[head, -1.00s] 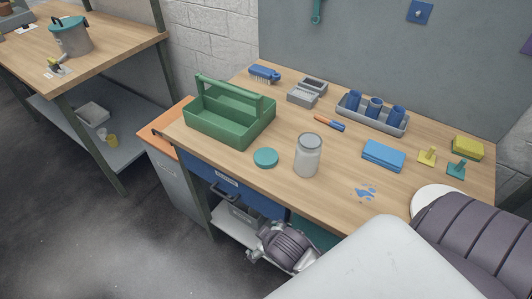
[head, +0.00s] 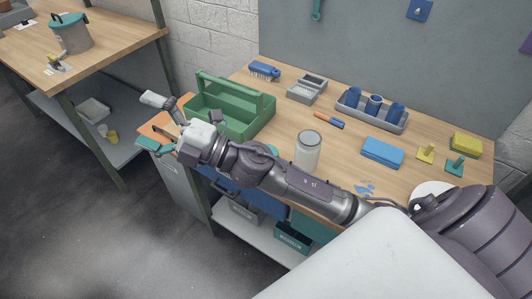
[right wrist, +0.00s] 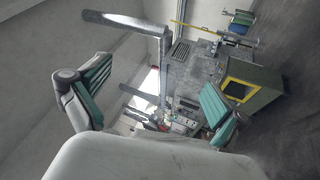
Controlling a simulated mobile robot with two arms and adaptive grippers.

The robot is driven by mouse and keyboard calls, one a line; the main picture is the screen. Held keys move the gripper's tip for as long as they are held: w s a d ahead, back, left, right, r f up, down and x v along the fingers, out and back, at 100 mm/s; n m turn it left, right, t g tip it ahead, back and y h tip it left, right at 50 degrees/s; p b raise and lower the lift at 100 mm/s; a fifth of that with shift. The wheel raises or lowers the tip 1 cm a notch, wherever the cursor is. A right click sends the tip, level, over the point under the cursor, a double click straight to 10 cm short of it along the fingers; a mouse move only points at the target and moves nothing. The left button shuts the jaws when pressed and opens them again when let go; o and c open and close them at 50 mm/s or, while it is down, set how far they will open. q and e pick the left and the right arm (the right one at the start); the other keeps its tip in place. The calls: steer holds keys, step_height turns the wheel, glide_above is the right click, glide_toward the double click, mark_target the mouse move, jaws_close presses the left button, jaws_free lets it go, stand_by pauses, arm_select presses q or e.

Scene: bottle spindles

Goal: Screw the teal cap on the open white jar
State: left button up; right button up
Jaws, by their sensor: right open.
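The pale greyish-white jar (head: 308,152) stands upright on the wooden workbench, with no teal cap on its top. The teal cap (head: 272,149) lies on the bench to the left of the jar; my right arm hides most of it and only a sliver shows. My right gripper (head: 152,122) is open and empty, out past the bench's left end and left of the green tool caddy. In the right wrist view its two teal-padded fingers (right wrist: 158,98) are spread wide with nothing between them. My left gripper is not in view.
The green caddy (head: 228,125) stands close to my right gripper. A grey tray with blue cups (head: 373,107), a screwdriver (head: 329,120), a blue sponge (head: 382,152) and a blue spill (head: 364,189) are on the bench. My right forearm spans the bench's front edge.

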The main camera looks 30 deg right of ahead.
steer(key=s+a+f+n+g+y, duration=0.15)
steer(key=a+f+n+g, duration=0.25)
steer(key=n+g, duration=0.8)
steer(key=w+d+f+n+g+h, duration=0.1)
steer(key=d+f+n+g+h, duration=0.25)
steer(key=d+f+h, duration=0.4)
steer(key=w+d+h, duration=0.1)
steer(key=d+h, duration=0.9)
steer(key=d, duration=1.3)
steer(key=shift+w+d+f+m, duration=0.15)
steer(key=shift+w+d+m, duration=0.1)
steer(key=shift+w+m, duration=0.1)
steer(key=shift+g, duration=0.25)
step_height(320, 180, down, 9)
steer(key=shift+a+r+p, duration=0.1)
steer(key=shift+r+p, duration=0.05)
steer(key=shift+p, duration=0.6)
